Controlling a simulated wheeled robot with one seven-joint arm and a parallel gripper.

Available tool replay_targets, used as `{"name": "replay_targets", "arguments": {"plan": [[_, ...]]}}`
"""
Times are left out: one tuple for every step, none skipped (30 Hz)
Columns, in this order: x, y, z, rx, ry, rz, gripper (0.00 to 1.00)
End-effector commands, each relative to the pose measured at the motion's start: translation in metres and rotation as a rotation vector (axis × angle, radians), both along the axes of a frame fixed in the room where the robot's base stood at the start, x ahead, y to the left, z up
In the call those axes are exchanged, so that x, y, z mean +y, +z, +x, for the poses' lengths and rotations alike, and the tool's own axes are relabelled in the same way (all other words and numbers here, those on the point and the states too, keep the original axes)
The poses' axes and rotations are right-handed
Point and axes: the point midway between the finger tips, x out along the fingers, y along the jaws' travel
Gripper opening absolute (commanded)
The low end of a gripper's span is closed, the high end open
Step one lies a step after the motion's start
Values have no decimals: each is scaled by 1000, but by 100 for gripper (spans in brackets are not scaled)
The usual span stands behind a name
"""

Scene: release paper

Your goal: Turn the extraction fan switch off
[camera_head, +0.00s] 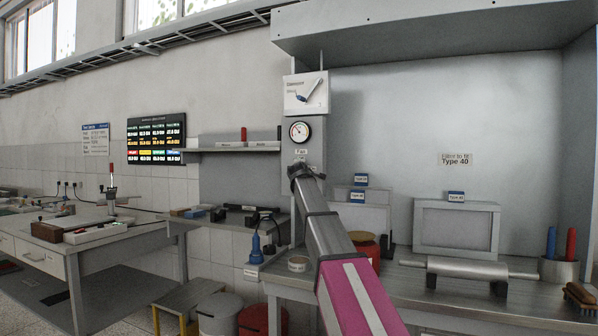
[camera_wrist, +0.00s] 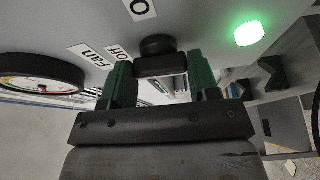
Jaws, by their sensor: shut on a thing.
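The fan switch (camera_wrist: 158,44) is a black rotary knob with a bar handle on a grey panel (camera_head: 315,133). In the wrist view my gripper (camera_wrist: 161,72) has its two green fingers on either side of the handle and is shut on it. Labels reading "Fan" (camera_wrist: 90,58), "off" (camera_wrist: 118,51) and one like "O" (camera_wrist: 142,8) sit beside the knob. A green lamp (camera_wrist: 249,33) on the panel is lit. In the head view my gripper (camera_head: 303,172) is at the panel below the gauge and hides the knob.
A round gauge (camera_head: 299,132) sits just above my gripper. A grey hood (camera_head: 430,35) overhangs the bench (camera_head: 440,290) on the right. A metal roller (camera_head: 465,268), a framed box (camera_head: 456,228) and a red pot (camera_head: 366,248) stand on the bench.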

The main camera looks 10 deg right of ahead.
Motion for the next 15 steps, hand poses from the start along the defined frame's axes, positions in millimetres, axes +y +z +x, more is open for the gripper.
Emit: {"name": "replay_targets", "arguments": {"plan": [[0, 0, 0, 9, -1, -15, 32], [0, 0, 0, 14, -1, -23, 32], [0, 0, 0, 20, -1, -33, 32], [0, 0, 0, 24, -1, -39, 32], [0, 0, 0, 27, -1, -46, 32], [0, 0, 0, 30, -1, -53, 32], [0, 0, 0, 33, -1, -56, 32], [0, 0, 0, 34, -1, -61, 32], [0, 0, 0, 37, -1, -65, 32], [0, 0, 0, 38, -1, -68, 32], [0, 0, 0, 39, -1, -69, 32], [0, 0, 0, 40, -1, -70, 32], [0, 0, 0, 41, -1, -71, 32], [0, 0, 0, 41, -1, -72, 32], [0, 0, 0, 41, -1, -72, 32]]}}
